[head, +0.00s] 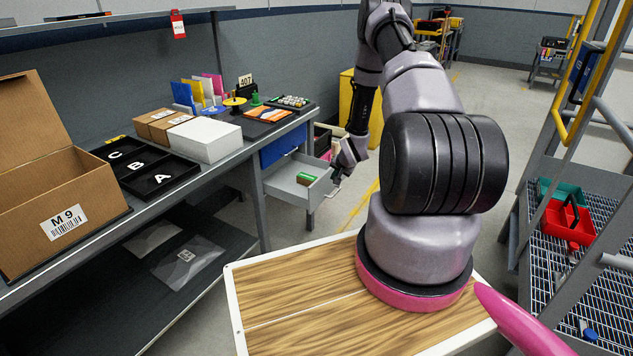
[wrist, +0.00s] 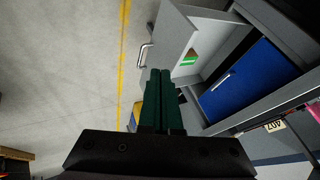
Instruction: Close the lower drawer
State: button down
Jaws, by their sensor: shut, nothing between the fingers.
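The lower drawer (head: 285,188) is grey and stands pulled out from under the workbench, below the shut blue upper drawer (head: 284,145). A small green item (head: 306,178) lies inside it. In the wrist view the open lower drawer (wrist: 173,45) shows its front panel and a metal bar handle (wrist: 145,54), with the blue drawer (wrist: 245,82) to the right. My gripper (wrist: 160,72) has its dark green fingers together and empty, just below the handle in that picture. In the head view my gripper (head: 337,180) is at the drawer's front; whether it touches cannot be told.
The workbench holds an open cardboard box (head: 60,200), a black lettered tray (head: 145,165) and a white box (head: 205,140). A yellow cabinet (head: 347,95) stands behind my arm. A stair frame with a red bin (head: 568,218) is at right. Floor beyond the drawer is clear.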

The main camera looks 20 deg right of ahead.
send_near(318, 186)
notch_tip(318, 186, down, 4)
jog(key=d, duration=0.2)
jog(key=shift+w+a+r, duration=0.25)
jog(key=shift+w+a, duration=0.75)
jog(key=shift+w, duration=0.3)
